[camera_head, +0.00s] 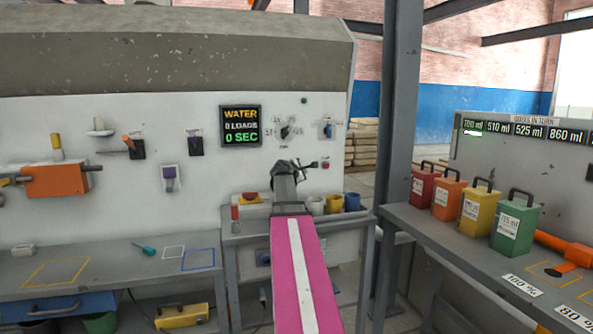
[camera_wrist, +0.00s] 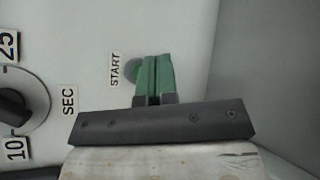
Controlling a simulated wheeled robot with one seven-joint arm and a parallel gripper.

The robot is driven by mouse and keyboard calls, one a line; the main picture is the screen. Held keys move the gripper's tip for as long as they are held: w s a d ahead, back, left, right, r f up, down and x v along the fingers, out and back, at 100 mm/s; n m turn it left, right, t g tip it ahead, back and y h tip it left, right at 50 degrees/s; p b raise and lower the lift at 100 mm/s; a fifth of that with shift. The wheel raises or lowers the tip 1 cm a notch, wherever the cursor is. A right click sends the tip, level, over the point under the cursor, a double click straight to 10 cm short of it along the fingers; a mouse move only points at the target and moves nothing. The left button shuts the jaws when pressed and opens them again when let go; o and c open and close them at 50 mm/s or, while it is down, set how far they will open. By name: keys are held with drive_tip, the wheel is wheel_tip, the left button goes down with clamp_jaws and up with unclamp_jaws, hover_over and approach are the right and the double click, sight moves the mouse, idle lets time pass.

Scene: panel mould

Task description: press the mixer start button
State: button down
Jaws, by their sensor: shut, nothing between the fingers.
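In the wrist view a round grey-green button (camera_wrist: 131,68) sits on the pale panel beside the label START (camera_wrist: 115,70). My gripper (camera_wrist: 155,75) has its green fingers shut together and empty. The fingertips overlap the right part of the button in the picture and hide it. I cannot tell whether they touch it. In the head view the dark end of my arm stands in front of the panel, below a dial (camera_head: 287,132), and the button cannot be made out there.
A black dial (camera_wrist: 14,107) marked SEC lies left of the button. In the head view a red-tipped lever (camera_head: 326,164) is close right of my arm's end. Several cups stand on the shelf below, including a blue cup (camera_head: 352,202). A grey post (camera_head: 400,100) rises to the right.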

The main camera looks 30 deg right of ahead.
drive_tip(key=shift+w+d, duration=0.25)
drive_tip(key=shift+w, duration=0.7)
drive_tip(key=shift+w+d, duration=0.2)
drive_tip(key=shift+w, duration=0.75)
idle(0.5)
drive_tip(key=shift+w+d, duration=0.1)
drive_tip(key=shift+w, duration=0.35)
